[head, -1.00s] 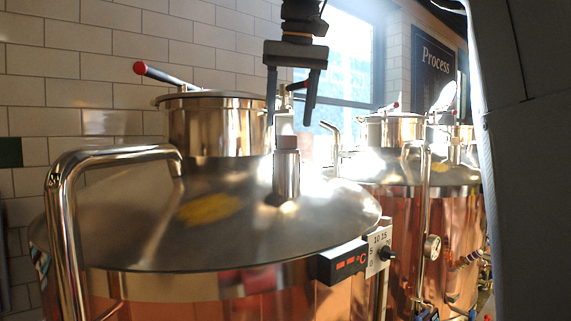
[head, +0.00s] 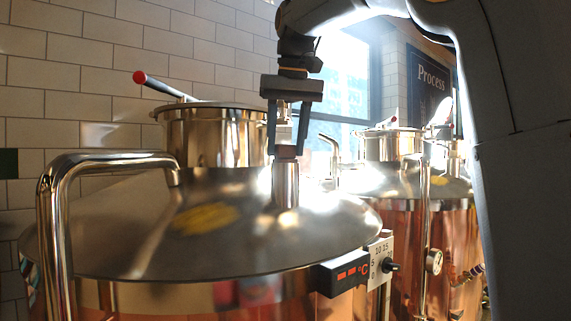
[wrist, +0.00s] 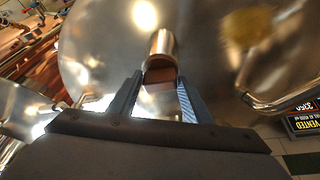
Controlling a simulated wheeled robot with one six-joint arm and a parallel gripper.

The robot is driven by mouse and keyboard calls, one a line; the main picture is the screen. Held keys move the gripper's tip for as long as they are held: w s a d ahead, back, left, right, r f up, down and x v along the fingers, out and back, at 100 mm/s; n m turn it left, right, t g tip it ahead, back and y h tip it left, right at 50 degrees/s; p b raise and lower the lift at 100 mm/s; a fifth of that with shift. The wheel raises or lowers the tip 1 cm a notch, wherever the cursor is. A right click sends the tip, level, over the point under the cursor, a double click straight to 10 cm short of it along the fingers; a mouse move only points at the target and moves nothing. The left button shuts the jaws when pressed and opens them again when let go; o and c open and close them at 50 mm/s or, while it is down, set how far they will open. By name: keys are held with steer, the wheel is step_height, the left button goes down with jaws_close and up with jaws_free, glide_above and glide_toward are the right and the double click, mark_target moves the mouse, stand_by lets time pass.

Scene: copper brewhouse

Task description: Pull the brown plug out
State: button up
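The brown plug (head: 286,152) sits at the top of a short upright steel tube (head: 286,185) on the sloping lid of the near copper vessel. My gripper (head: 286,154) points down over it, one finger on each side. In the wrist view the brown plug (wrist: 160,76) lies between the fingertips of my gripper (wrist: 160,80), with no clear gap on either side. The fingers look shut on it. The steel tube (wrist: 162,44) shows just beyond the plug, and the plug still appears seated at its mouth.
A steel neck (head: 215,138) with a red-tipped lever (head: 141,77) stands left of the tube. A bent steel pipe (head: 110,160) arches over the vessel's left side. A temperature display (head: 350,270) is on the front right. A second copper vessel (head: 400,230) stands behind at right.

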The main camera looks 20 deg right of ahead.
steer(key=c, duration=0.6)
steer(key=shift+r+p, duration=0.7)
steer(key=shift+p, duration=0.15)
steer(key=shift+r+p, duration=1.55)
steer(key=shift+p, duration=0.2)
steer(key=shift+r+p, duration=0.5)
steer(key=shift+r, duration=2.25)
